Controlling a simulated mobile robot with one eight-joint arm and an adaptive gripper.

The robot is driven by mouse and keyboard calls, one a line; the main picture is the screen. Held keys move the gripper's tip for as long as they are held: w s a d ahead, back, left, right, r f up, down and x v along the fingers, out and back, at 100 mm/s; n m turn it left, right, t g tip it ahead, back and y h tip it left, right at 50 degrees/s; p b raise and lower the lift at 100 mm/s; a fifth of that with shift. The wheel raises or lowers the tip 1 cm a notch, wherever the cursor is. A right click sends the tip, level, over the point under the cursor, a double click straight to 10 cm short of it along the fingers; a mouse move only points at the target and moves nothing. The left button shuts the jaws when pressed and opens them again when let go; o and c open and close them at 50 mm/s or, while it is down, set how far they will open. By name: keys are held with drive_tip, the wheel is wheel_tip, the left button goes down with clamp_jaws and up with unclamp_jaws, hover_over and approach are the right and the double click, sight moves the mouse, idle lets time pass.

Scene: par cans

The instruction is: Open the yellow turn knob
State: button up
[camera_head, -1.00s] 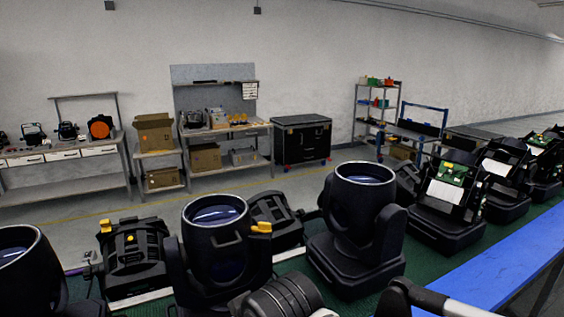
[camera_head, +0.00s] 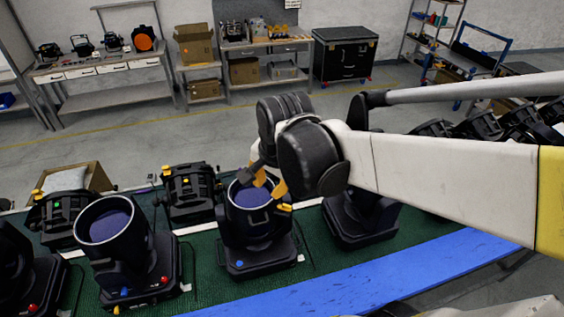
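A black par can (camera_head: 250,232) with a dark blue lens stands on the green bench surface. A yellow turn knob (camera_head: 285,207) sticks out from the right side of its rim. My gripper (camera_head: 269,183) reaches in from the right, over the lens opening. Its two yellow-orange fingers point down and are spread apart, with nothing seen between them. The knob is just below and right of the right fingertip; I cannot tell whether they touch.
Another par can (camera_head: 106,225) stands to the left, and one more (camera_head: 362,217) to the right, partly behind my arm. A smaller black unit (camera_head: 190,195) sits behind. A blue strip (camera_head: 370,280) runs along the bench's near edge. Workbenches and a black case (camera_head: 345,55) are farther back.

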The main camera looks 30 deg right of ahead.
drive_tip(key=w+d+f+m+g, duration=0.2)
drive_tip(key=w+d+f+m, duration=0.15)
drive_tip(key=m, duration=0.25)
drive_tip(key=m+g, duration=0.2)
drive_tip(key=m, duration=0.7)
hover_over(287, 205)
drive_tip(key=shift+y, duration=0.3)
wheel_tip(287, 205, down, 8)
drive_tip(key=shift+w+a+r, duration=0.1)
drive_tip(key=shift+a, duration=0.05)
drive_tip(key=shift+f+m, duration=0.4)
drive_tip(key=shift+f, duration=0.05)
drive_tip(key=shift+f+b, duration=0.4)
drive_tip(key=shift+b, duration=0.05)
drive_tip(key=shift+f+b, duration=1.65)
drive_tip(key=shift+f, duration=1.3)
clamp_jaws()
